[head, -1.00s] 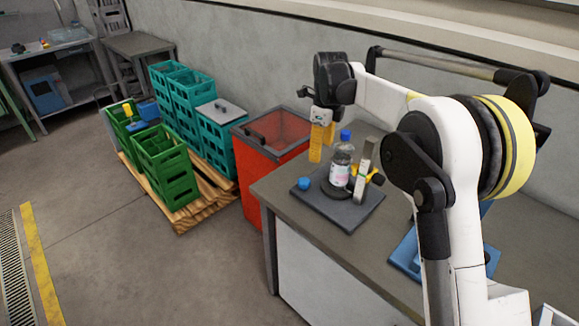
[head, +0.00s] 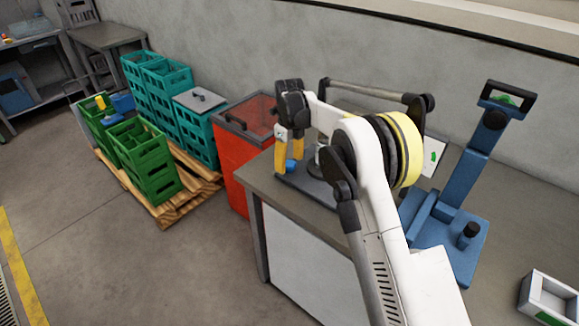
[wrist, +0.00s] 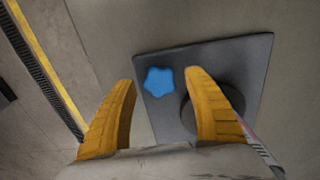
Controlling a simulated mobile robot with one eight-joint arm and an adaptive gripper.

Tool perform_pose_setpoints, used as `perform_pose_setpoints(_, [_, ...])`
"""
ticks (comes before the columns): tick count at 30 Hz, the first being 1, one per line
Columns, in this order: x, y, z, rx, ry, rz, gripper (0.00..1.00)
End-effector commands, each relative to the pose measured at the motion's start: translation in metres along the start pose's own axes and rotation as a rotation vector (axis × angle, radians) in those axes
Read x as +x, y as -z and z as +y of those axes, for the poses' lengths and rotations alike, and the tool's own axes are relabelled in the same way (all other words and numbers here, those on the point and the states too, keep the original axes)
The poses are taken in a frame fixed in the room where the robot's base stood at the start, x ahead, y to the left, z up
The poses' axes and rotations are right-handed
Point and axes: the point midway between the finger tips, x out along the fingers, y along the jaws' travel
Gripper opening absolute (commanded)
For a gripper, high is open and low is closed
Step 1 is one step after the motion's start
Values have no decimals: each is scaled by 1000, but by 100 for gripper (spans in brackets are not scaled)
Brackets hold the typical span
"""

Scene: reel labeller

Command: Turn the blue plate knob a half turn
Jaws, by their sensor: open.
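The blue plate knob (wrist: 159,82) is star-shaped and sits near a corner of the dark labeller plate (wrist: 235,60). In the head view the knob (head: 290,165) shows just below and between my yellow fingertips. My gripper (wrist: 160,85) is open and empty, pointing down at the plate. In the wrist view the knob lies between the two fingers, nearer the right fingertip. I cannot tell whether either finger touches it. The round dark reel base (wrist: 212,108) is beside the knob, partly behind my right finger. In the head view my arm hides most of the labeller.
The grey bench (head: 265,192) carries the labeller, with its left edge close by. A red bin (head: 232,150) stands left of it. Green crates (head: 145,165) stand on a pallet. A blue stand (head: 455,205) is on the right of the bench, near a white box (head: 548,300).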

Motion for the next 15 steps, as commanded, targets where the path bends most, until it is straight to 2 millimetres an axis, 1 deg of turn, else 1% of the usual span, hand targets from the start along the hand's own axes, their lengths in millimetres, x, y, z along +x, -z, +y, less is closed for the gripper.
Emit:
perform_pose_setpoints(3, [6, 0, 0, 0, 0, 0, 61])
perform_pose_setpoints(10, [6, 0, 0, 0, 0, 0, 61])
perform_pose_setpoints(11, [6, 0, 0, 0, 0, 0, 59])
perform_pose_setpoints(12, [6, 0, 0, 0, 0, 0, 47])
perform_pose_setpoints(14, [6, 0, 0, 0, 0, 0, 29])
perform_pose_setpoints(15, [6, 0, 0, 0, 0, 0, 17])
